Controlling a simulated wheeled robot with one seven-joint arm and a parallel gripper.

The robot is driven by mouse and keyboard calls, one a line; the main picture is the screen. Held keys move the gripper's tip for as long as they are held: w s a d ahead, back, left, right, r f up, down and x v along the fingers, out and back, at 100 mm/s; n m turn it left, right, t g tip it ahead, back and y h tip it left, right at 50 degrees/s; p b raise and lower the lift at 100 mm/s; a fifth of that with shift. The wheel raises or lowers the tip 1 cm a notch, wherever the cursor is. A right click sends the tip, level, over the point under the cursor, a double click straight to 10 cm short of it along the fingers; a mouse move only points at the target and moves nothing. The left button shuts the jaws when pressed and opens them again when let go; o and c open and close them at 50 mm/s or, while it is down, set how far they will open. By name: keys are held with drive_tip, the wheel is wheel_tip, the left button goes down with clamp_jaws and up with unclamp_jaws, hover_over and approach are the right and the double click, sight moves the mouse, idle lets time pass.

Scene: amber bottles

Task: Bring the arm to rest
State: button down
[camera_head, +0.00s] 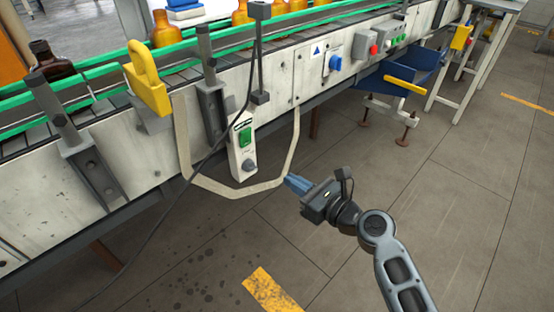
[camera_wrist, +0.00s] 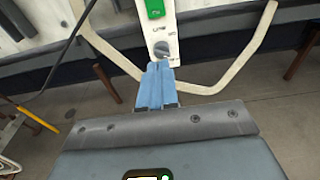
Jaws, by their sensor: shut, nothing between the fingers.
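My gripper (camera_head: 297,184) is shut and empty, its blue fingers together, at the end of my arm in the lower right middle of the head view. It hangs over the floor in front of the conveyor (camera_head: 140,140), to the right of a white control box with a green button (camera_head: 243,146). In the wrist view the closed fingers (camera_wrist: 157,70) point toward the box's grey knob (camera_wrist: 161,50). I cannot tell the exact gap between them. Amber bottles (camera_head: 166,30) stand on the conveyor, well away from my gripper.
A pale looped strip (camera_head: 232,190) hangs below the control box, close to my fingertips. A yellow handle (camera_head: 147,77) and grey brackets (camera_head: 212,95) stick out from the conveyor. A blue bin (camera_head: 400,72) is at the upper right. The floor (camera_head: 450,210) at the right is clear.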

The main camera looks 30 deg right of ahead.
drive_tip(key=s+f+n+g+h, duration=0.1)
drive_tip(key=s+f+n+h, duration=0.15)
drive_tip(key=s+n, duration=0.7)
drive_tip(key=s+f+n+g+h, duration=0.1)
drive_tip(key=s+f+n+h, duration=0.3)
drive_tip(key=s, duration=1)
drive_tip(key=s+a+r+n+t+y, duration=0.1)
drive_tip(key=s+a+r+n, duration=0.2)
drive_tip(key=s+r+n, duration=1.3)
drive_tip(key=n, duration=0.3)
drive_tip(key=shift+s+a+r, duration=0.15)
drive_tip(key=shift+s+r, duration=0.05)
drive_tip(key=shift+s, duration=0.1)
